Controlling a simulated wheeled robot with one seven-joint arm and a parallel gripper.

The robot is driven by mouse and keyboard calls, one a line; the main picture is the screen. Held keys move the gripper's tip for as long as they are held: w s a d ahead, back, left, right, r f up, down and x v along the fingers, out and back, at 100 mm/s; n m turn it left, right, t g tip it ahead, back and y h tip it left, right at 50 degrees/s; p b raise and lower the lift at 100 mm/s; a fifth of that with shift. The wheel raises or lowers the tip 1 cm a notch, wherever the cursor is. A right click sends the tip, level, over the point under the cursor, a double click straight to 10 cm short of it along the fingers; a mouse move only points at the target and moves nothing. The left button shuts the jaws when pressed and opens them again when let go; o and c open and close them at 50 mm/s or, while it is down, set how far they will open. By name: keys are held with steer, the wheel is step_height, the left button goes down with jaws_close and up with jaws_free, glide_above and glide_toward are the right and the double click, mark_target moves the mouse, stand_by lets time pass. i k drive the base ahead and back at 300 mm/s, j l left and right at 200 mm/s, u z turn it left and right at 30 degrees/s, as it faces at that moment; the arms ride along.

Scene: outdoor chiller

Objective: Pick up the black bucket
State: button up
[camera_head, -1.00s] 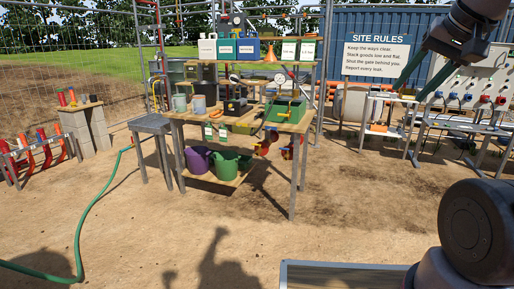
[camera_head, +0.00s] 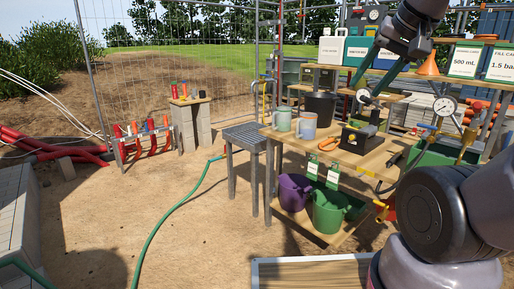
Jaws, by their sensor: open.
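The black bucket (camera_head: 319,106) stands upright on the wooden workbench (camera_head: 345,158), toward its back, behind two mugs. Its lower front is partly hidden by the mug in front. My gripper (camera_head: 365,88) hangs in the upper right of the head view, with its two dark fingers pointing down and left. The fingers are apart with nothing seen between them. In the picture they appear to the right of the bucket and not touching it; their distance in depth is hard to tell.
A green mug (camera_head: 281,119) and a grey-blue mug (camera_head: 306,126) stand close in front of the bucket. A black device (camera_head: 359,137) is to its right. A purple bucket (camera_head: 293,191) and a green bucket (camera_head: 328,211) sit on the lower shelf. Open ground lies left.

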mark_target(323, 104)
steer(key=i+j+u, duration=0.15)
steer(key=i+u, duration=0.25)
steer(key=i+l+u, duration=0.1)
steer(key=i+u, duration=0.25)
steer(key=i, duration=0.25)
steer(key=i+l+u, duration=0.15)
steer(key=i+u, duration=0.25)
steer(key=i+z, duration=0.15)
steer(key=i, duration=0.3)
steer(key=i+j+z, duration=0.15)
steer(key=i, duration=0.3)
steer(key=i+l+z, duration=0.15)
steer(key=z, duration=0.25)
steer(key=i+z, duration=0.6)
steer(key=z, duration=0.15)
steer(key=i+z, duration=0.2)
steer(key=i, duration=0.15)
